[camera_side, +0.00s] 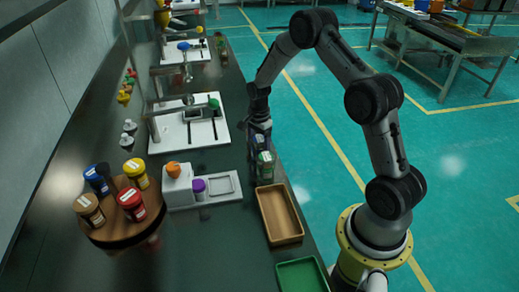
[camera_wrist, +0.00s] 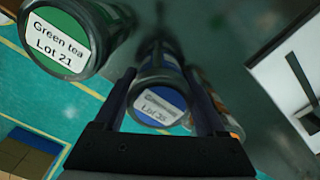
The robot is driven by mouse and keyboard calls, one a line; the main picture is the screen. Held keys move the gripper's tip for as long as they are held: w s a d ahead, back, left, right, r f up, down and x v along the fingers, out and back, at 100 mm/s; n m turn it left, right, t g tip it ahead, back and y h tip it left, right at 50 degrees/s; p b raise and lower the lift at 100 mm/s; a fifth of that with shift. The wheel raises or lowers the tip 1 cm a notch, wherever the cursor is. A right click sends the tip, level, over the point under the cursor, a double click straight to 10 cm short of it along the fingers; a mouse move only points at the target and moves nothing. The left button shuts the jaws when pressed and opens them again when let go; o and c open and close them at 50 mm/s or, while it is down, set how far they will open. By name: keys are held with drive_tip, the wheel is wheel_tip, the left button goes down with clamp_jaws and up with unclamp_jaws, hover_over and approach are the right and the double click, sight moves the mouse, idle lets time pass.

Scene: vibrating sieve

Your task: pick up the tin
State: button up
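A tin with a blue lid (camera_wrist: 160,106) stands between the two fingers of my gripper (camera_wrist: 160,72) in the wrist view. Its label is blurred, with "Lot" partly legible. The fingers are apart, one on each side, and the gripper looks open; any contact is hard to tell. A green-lidded tin labelled "Green tea Lot 21" (camera_wrist: 65,40) is at the upper left. In the side view my gripper (camera_side: 259,130) points down over the tins near the bench's right edge, and the green-lidded tin (camera_side: 265,163) stands just in front. The blue-lidded tin is mostly hidden there.
Another tin (camera_wrist: 213,95) is close beside the right finger, partly hidden. In the side view, a brown tray (camera_side: 261,216) and a green tray (camera_side: 278,279) lie nearer the camera. A white board with equipment (camera_side: 215,138) is left of the gripper.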

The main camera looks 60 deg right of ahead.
drive_tip(key=c, duration=0.9)
